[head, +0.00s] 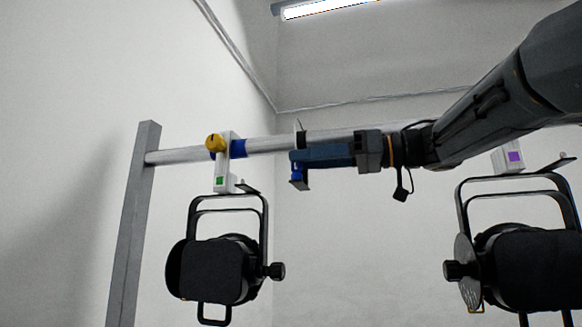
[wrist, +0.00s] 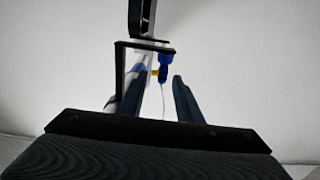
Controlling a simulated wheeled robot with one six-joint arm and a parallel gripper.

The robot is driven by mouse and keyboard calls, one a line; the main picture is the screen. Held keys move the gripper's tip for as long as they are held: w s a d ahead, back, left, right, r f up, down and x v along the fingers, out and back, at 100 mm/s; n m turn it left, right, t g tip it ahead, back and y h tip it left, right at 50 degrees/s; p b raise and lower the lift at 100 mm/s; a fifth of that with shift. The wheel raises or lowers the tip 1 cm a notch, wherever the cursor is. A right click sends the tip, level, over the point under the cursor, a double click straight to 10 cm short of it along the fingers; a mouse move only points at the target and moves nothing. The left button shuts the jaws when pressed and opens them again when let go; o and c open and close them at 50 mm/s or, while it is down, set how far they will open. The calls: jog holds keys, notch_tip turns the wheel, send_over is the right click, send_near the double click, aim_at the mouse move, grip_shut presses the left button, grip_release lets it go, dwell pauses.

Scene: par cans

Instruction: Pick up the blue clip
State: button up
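The blue clip (wrist: 166,64) is at a black bracket (wrist: 150,45) in the wrist view, with a thin pale line below it. In the head view a small blue part of the clip (head: 296,171) shows by the bracket's lower lip (head: 301,185). My gripper (head: 293,159) reaches left to the bracket from the right. Its dark blue fingers stand apart in the wrist view (wrist: 159,78), with the clip between or just beyond the tips, closer to the right finger. A gap shows on the clip's left. Contact with the right finger cannot be told.
A pale horizontal pipe (head: 272,144) runs beside my gripper from a grey post (head: 133,225). A black par can (head: 215,270) hangs at left by a white clamp with a yellow knob (head: 215,143). Another par can (head: 530,265) hangs at right, below my arm. A blue band (head: 238,148) circles the pipe.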

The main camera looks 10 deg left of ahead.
jog(key=a+p, duration=0.1)
jog(key=a, duration=0.4)
jog(key=shift+w+a+f+p, duration=0.1)
jog(key=shift+a+f+p, duration=0.05)
jog(key=shift+a+p, duration=0.2)
grip_shut()
